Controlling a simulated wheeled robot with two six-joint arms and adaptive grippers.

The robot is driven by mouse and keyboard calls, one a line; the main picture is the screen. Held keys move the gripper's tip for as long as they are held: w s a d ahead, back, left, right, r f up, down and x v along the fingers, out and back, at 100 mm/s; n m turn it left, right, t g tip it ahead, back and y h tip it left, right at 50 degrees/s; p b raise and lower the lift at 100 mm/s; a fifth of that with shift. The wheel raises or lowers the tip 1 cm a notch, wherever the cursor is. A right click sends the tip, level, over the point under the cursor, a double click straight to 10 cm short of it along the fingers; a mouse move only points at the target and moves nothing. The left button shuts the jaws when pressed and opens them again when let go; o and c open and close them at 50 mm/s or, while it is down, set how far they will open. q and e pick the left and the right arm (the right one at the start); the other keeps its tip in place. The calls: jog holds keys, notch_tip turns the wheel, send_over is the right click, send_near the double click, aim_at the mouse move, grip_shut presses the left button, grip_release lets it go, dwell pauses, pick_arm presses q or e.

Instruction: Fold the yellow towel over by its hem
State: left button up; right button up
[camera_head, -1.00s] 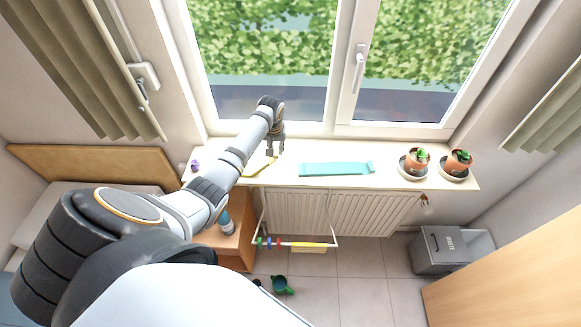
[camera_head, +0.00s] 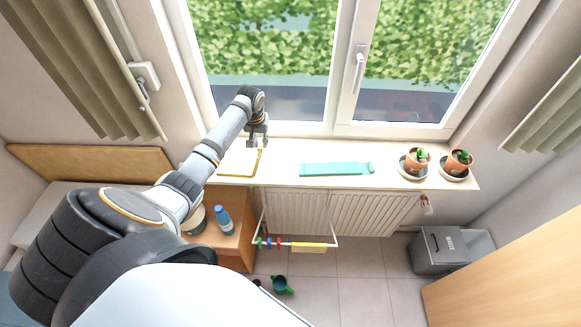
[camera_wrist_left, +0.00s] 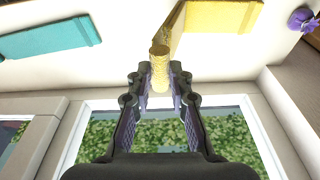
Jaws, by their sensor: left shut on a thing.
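The yellow towel (camera_head: 259,165) lies on the left part of the windowsill, partly hidden behind my left arm. It also shows in the wrist view (camera_wrist_left: 222,14), spread at the top, with a narrow rolled-looking part reaching down between my fingers. My left gripper (camera_head: 257,143) is over the sill at the towel's window side. In the wrist view my left gripper (camera_wrist_left: 159,82) is shut on this narrow part of the towel. How far the towel is folded cannot be told. My right gripper is not in view.
A teal cloth (camera_head: 336,169) lies on the sill to the right. Two potted cacti (camera_head: 416,160) on saucers stand at the sill's right end. The window (camera_head: 270,60) rises behind the sill. A purple object (camera_wrist_left: 302,19) lies near the towel. A bottle (camera_head: 223,219) stands below.

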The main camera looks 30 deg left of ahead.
pick_arm(q)
jog(key=shift+s+a+r, duration=0.15)
jog(key=shift+s+a, duration=0.05)
jog(key=shift+a, duration=0.2)
jog(key=a, duration=0.1)
jog(key=s+a, duration=0.2)
jog(key=shift+a+r, duration=0.25)
jog(key=shift+r, duration=0.1)
jog(key=a, duration=0.1)
jog(key=s+a, duration=0.2)
jog(key=shift+a+f, duration=0.25)
jog(key=shift+a, duration=0.1)
